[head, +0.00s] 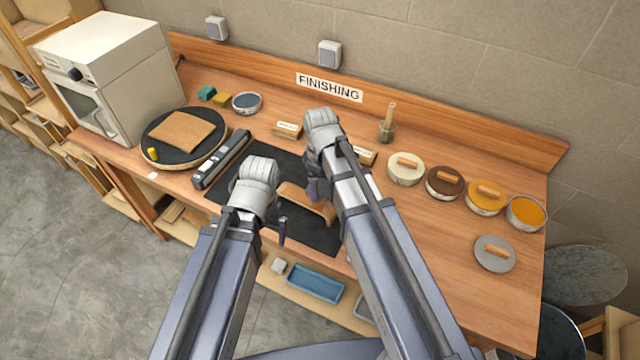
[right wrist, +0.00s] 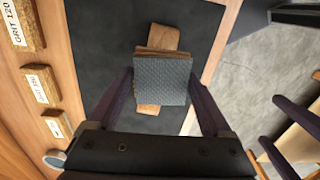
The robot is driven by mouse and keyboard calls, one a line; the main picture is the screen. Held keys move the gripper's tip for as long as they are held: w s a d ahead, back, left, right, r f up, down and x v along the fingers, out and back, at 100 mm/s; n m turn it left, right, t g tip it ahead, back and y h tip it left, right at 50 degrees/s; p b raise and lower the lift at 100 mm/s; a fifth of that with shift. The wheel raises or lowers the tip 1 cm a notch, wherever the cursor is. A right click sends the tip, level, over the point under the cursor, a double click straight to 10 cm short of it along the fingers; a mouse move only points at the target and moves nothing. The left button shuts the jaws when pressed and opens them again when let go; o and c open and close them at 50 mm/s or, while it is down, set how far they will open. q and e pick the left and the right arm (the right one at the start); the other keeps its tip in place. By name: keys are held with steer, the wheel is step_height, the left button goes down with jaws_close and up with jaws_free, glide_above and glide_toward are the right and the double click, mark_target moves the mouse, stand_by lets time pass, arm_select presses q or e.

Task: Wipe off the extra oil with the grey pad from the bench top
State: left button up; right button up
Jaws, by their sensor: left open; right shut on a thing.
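My right gripper (head: 316,188) is shut on a square grey textured pad (right wrist: 163,80), held between its two fingers in the right wrist view. Behind the pad in that view is a curved wooden piece (right wrist: 166,38); I cannot tell whether they touch. The wooden piece (head: 298,196) lies on the black mat (head: 320,238), partly hidden by my right arm in the head view. My left gripper (head: 282,232) is open and empty near the mat's front part. I cannot make out oil on the wood or bench top (head: 425,240).
Lidded tins (head: 406,168) and an open amber tin (head: 527,212) stand at the right, with a grey lid (head: 495,253) before them. Labelled blocks (head: 288,130) lie behind the mat. A black clamp bar (head: 222,158) and round plate (head: 160,152) stand left.

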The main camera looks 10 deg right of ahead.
step_height(320, 180, up, 3)
steer(key=p, duration=0.3)
steer(key=shift+r, duration=0.1)
stand_by(0.4)
